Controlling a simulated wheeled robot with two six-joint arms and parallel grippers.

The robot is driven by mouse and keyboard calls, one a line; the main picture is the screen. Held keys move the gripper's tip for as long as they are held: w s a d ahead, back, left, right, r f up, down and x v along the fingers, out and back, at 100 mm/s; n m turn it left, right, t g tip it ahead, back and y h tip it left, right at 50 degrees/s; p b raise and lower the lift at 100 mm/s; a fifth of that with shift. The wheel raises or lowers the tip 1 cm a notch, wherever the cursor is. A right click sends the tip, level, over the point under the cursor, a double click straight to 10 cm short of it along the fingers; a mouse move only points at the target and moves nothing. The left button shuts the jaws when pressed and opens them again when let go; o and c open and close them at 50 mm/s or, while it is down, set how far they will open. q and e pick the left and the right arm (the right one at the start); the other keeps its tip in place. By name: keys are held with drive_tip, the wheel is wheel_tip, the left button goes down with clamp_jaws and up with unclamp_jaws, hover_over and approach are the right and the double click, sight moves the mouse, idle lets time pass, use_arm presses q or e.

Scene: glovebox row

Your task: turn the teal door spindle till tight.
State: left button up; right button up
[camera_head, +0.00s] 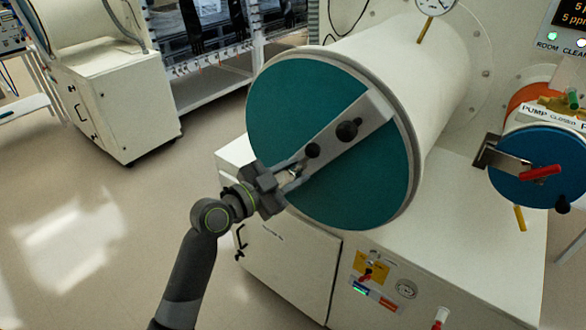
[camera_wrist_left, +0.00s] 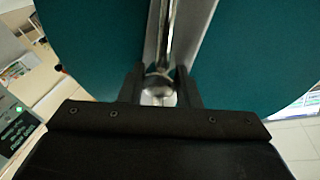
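The large round teal door (camera_head: 297,98) closes the end of a white cylinder and has a pale grey bar slanting across it. A black knob (camera_head: 347,131) stands on the bar near the middle of the door, with a smaller one (camera_head: 312,150) beside it. My left gripper (camera_head: 295,172) is at the bar's lower left end. In the left wrist view, its fingers (camera_wrist_left: 160,82) lie on both sides of a shiny rounded metal end (camera_wrist_left: 158,92) of a rod. I cannot tell whether they press on it. My right gripper is out of view.
A smaller blue round door (camera_head: 530,180) with a red handle is at the right. Below the teal door is a white cabinet (camera_head: 290,262) with a switch panel (camera_head: 378,280). Another white unit (camera_head: 125,105) stands at the back left. The floor at the left is clear.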

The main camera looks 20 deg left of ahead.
use_arm(q)
drive_tip(key=shift+w+d, duration=0.1)
drive_tip(key=shift+c, duration=0.3)
clamp_jaws()
